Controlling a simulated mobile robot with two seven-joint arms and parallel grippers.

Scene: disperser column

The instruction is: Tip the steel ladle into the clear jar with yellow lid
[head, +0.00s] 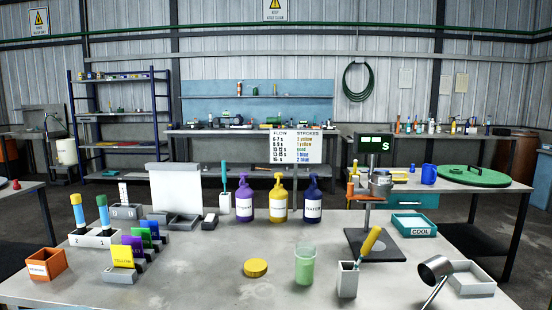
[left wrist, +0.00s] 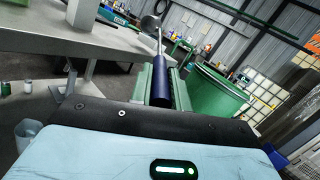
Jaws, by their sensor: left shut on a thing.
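The steel ladle (head: 437,268) shows at the lower right in the head view. Its bowl is tilted, and its thin shaft runs down out of the picture. In the left wrist view my left gripper (left wrist: 162,76) is shut on the ladle's dark blue handle (left wrist: 161,90), with the small steel bowl (left wrist: 150,22) at the far end. I cannot tell what is in the bowl. The clear jar (head: 304,270) stands upright on the table, with pale green contents and no lid on it. A yellow lid (head: 255,268) lies flat to its left. My right gripper is not in view.
A white holder (head: 347,281) with a yellow-handled tool stands between jar and ladle. A white tray (head: 472,279) lies right of the ladle. A stand with a dark base (head: 376,246) and pump bottles (head: 278,204) are behind. The table front left of the lid is clear.

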